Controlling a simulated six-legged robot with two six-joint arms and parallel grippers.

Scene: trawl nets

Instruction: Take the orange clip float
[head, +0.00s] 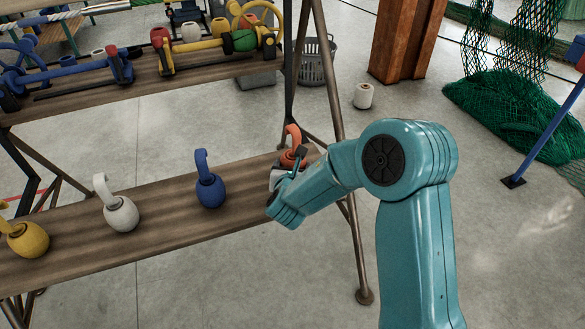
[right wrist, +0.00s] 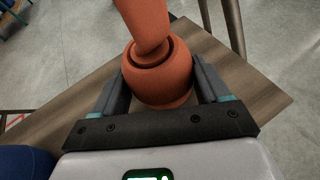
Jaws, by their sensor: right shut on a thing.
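The orange clip float (head: 292,150) is at the right end of the lower wooden shelf board in the head view, partly hidden by my right gripper (head: 286,165). In the right wrist view the orange float (right wrist: 160,82) sits between the two dark fingers of my right gripper (right wrist: 162,92), with one finger against each side. Its hook rises out of the top of the picture. The gripper is shut on the float's round body. The board shows beneath it; whether the float touches the board cannot be told. My left gripper is not in view.
A blue float (head: 210,188), a white float (head: 120,212) and a yellow float (head: 27,238) stand along the lower board (head: 160,205). A metal rack post (head: 340,120) rises close by my right gripper. An upper board (head: 100,90) holds blue and yellow gear. Green netting (head: 510,110) lies at right.

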